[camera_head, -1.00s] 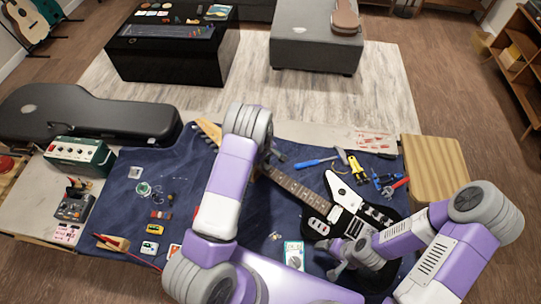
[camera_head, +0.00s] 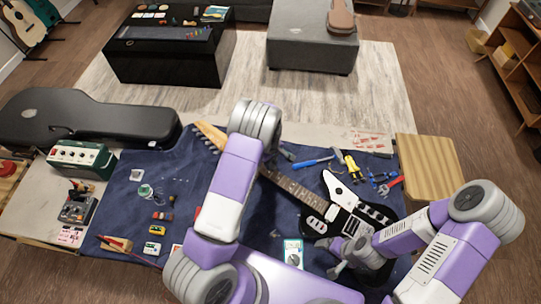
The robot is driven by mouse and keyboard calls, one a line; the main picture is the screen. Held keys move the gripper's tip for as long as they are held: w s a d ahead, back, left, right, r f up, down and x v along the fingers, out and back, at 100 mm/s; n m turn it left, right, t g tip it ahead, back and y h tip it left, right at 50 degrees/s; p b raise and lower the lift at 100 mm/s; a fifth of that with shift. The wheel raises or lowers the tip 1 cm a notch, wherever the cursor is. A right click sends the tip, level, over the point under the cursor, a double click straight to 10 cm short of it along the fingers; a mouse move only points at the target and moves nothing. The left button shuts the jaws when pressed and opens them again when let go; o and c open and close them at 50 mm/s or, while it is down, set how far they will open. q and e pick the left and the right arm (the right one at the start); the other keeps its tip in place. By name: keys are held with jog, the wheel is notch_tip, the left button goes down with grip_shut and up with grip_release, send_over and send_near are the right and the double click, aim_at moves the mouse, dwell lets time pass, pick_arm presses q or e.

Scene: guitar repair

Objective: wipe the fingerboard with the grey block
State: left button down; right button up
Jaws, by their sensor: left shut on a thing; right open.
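The electric guitar lies on the blue mat, its black and white body (camera_head: 350,215) at the right and its headstock (camera_head: 211,134) up and to the left. Its fingerboard (camera_head: 290,184) runs between them, its upper part covered by my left arm. My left gripper (camera_head: 264,158) is mostly hidden below its wrist, over the upper fingerboard. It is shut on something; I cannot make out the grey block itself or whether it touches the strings. My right gripper (camera_head: 334,257) is open and empty by the lower edge of the guitar body.
A blue screwdriver (camera_head: 312,162), pliers (camera_head: 354,166) and other tools lie beyond the guitar. A meter (camera_head: 293,251) lies nearer me. Small parts are spread on the mat (camera_head: 120,205) at the left. A black case (camera_head: 85,118) and a green amplifier (camera_head: 82,158) stand further left.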

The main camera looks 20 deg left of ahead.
pick_arm(q)
jog(key=shift+r+p, duration=0.75)
jog(key=shift+r, duration=0.7)
